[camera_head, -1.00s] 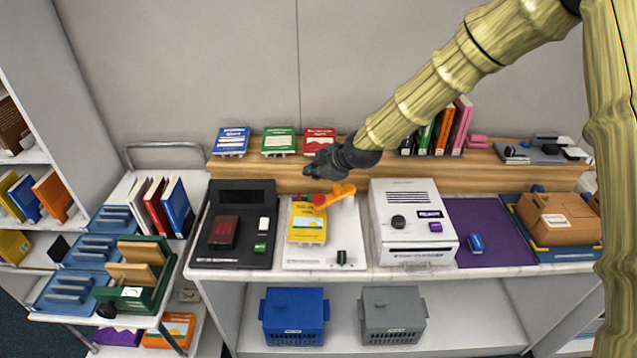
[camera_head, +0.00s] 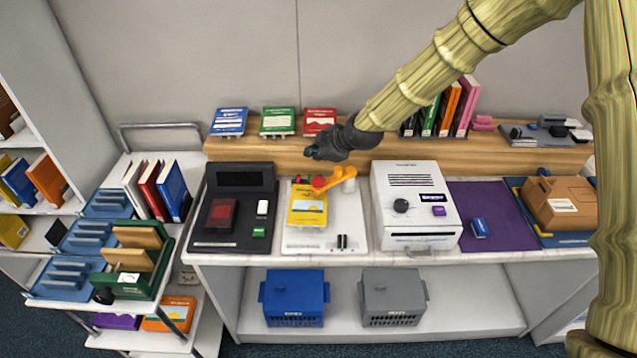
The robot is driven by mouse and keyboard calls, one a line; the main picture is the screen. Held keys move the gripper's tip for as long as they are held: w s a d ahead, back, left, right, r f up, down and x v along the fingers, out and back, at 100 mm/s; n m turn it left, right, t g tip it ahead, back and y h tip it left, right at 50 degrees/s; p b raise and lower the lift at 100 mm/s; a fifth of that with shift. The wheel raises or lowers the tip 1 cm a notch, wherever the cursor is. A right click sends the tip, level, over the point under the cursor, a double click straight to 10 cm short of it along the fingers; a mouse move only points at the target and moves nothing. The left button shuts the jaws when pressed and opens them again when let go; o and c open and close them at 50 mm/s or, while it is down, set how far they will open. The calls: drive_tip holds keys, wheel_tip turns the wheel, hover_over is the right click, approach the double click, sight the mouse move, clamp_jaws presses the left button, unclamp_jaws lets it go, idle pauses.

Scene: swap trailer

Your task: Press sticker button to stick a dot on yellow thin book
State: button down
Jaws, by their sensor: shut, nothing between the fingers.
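The yellow thin book (camera_head: 306,212) lies flat on the white sticker machine (camera_head: 330,247) in the middle of the counter. An orange arm (camera_head: 337,180) reaches over the book's upper right corner. A red round button (camera_head: 319,182) sits at the orange arm's left end, at the book's top edge. My gripper (camera_head: 309,153) is shut and empty. It appears above and behind the red button, in front of the wooden ledge, apart from the book. Its fingertips are small and dark, pointing left.
A black device (camera_head: 236,240) stands left of the sticker machine and a white boxy machine (camera_head: 412,215) close on its right. Upright books stand on the wooden ledge (camera_head: 255,150) behind. A purple mat (camera_head: 490,205) and brown case (camera_head: 562,208) lie farther right.

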sight(316, 182)
drive_tip(key=f, duration=0.2)
drive_tip(key=f+b, duration=0.1)
drive_tip(key=shift+w+f, duration=0.4)
drive_tip(key=shift+s+f+b, duration=0.6)
drive_tip(key=shift+s+b, duration=0.2)
drive_tip(key=shift+s, duration=0.05)
drive_tip(key=shift+w+f, duration=0.75)
drive_tip(key=shift+f, duration=0.3)
drive_tip(key=shift+s+r, duration=0.4)
drive_tip(key=shift+s, duration=0.05)
drive_tip(key=shift+w+f, duration=0.25)
drive_tip(key=shift+r, duration=0.1)
drive_tip(key=shift+s, duration=0.15)
drive_tip(key=shift+b, duration=0.3)
drive_tip(key=shift+f, duration=0.45)
